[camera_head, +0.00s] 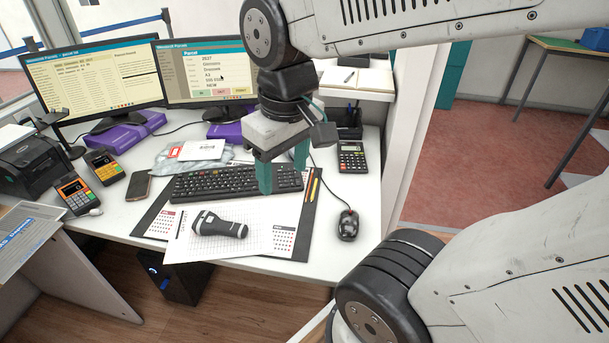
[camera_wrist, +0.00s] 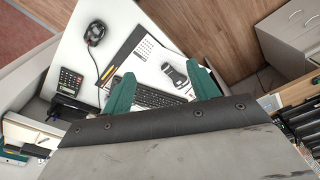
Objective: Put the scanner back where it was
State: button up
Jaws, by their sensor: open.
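The scanner (camera_head: 220,225), dark grey and black, lies on a white gridded sheet on the desk mat, in front of the keyboard (camera_head: 240,182). It also shows in the wrist view (camera_wrist: 173,73), apart from the fingers and nearer the right one. My gripper (camera_head: 283,176) has green fingers, which are spread with nothing between them. It is above the right part of the keyboard, behind and to the right of the scanner. In the wrist view my gripper (camera_wrist: 163,84) points down over the desk. No stand or holder for the scanner can be made out.
A mouse (camera_head: 348,225) and a calculator (camera_head: 352,157) are on the right. A phone (camera_head: 137,187), card terminals (camera_head: 75,193) and a printer (camera_head: 35,165) stand on the left. A grey mailing bag (camera_head: 190,155) lies behind the keyboard. Two monitors (camera_head: 95,82) stand at the back.

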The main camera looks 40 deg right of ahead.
jog(key=shift+m, duration=0.5)
jog(key=s, duration=0.4)
jog(key=shift+s+d+r, duration=0.1)
jog(key=shift+s+r, duration=0.2)
jog(key=shift+s, duration=0.05)
